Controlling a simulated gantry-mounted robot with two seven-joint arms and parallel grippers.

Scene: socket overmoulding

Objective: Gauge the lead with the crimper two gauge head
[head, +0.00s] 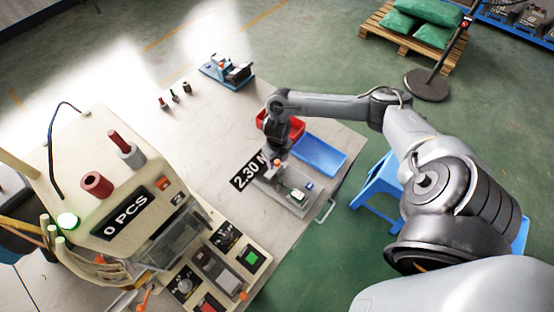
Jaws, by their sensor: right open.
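The cream crimper (150,190) with a "2" label and a "0 PCS" display stands at the left, its lamp lit green. I cannot make out a lead or tell which part is the gauge head. My left gripper is out of view.
A blue tray (320,156) and a red bin (294,129) stand beside my right arm. Several small upright pieces (175,98) and a blue device (216,72) stand at the back. The middle of the pale table (195,130) is clear. A blue stool (372,187) stands beyond its right edge.

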